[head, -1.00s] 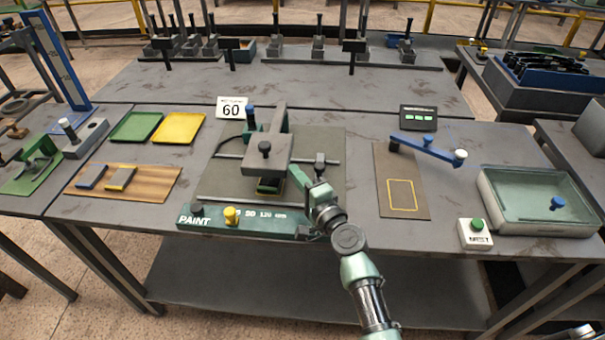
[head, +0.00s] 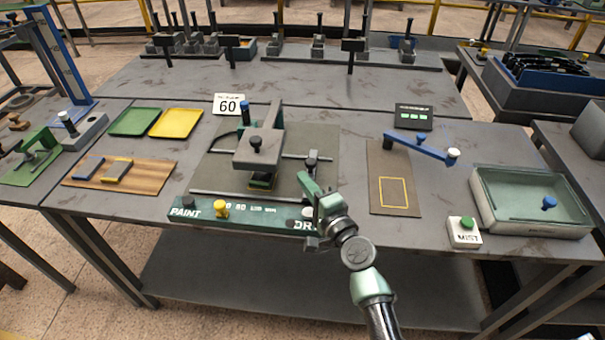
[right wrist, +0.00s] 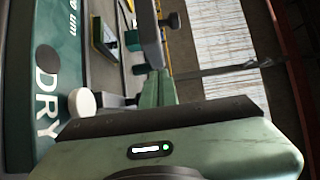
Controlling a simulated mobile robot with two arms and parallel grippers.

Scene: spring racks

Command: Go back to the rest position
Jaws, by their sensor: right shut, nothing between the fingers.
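My right gripper (head: 308,188) is shut and empty. It is over the front right part of the green press machine, near the "DR" lettering on its front panel (head: 262,214). In the right wrist view its green fingers (right wrist: 157,88) point up the picture, with the "DRY" panel (right wrist: 42,105) at the left. The grey press head (head: 258,147) stands left of the gripper and apart from it. I cannot tell whether the gripper touches the dark knob (head: 311,163) behind it. My left gripper is not in view.
A board with a yellow outline (head: 393,190), a blue lever (head: 425,146), a MIST button box (head: 464,231) and a glass-topped tray (head: 483,200) stand at the right. Green (head: 134,122) and yellow (head: 176,123) trays and a wooden board (head: 139,177) lie at the left.

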